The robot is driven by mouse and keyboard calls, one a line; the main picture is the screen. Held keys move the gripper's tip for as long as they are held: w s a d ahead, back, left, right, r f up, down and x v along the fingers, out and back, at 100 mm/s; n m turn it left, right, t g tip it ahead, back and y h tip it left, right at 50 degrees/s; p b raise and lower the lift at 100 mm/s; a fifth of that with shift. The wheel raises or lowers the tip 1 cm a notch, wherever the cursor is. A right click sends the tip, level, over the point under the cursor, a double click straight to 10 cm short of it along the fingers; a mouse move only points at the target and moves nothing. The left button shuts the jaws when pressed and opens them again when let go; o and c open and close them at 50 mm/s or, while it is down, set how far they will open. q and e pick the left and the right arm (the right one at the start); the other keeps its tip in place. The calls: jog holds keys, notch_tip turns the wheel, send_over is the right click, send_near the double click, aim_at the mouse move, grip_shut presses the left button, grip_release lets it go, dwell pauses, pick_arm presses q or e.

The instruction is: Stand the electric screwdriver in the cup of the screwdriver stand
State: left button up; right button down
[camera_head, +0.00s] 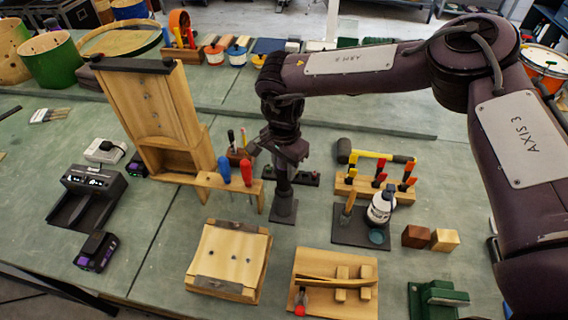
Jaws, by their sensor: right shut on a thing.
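My right gripper (287,152) is over the middle of the bench, pointing down, and is shut on a dark upright thing, which I take to be the electric screwdriver (283,180). Below it is a small dark base plate (283,211) on the bench, which looks like the foot of the screwdriver stand. The dark parts run together, so I cannot tell where the screwdriver ends and the stand begins, or whether its end is in the cup. The cup itself is not clear to me. My left gripper is not in view.
A wooden rack (217,184) with blue and red screwdrivers stands close left of the gripper. A dark strip (306,180) lies behind the base plate. A tool block (347,187) and white bottle (381,207) stand to the right. Wooden fixtures (231,258) fill the front.

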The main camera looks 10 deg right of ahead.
jog(key=shift+f+b, duration=0.55)
jog(key=shift+f, duration=0.4)
jog(key=c, duration=0.9)
grip_release()
notch_tip(320, 180, up, 7)
jog(key=shift+f+b, duration=0.15)
jog(key=shift+b, duration=1.1)
jog(key=shift+r, duration=0.6)
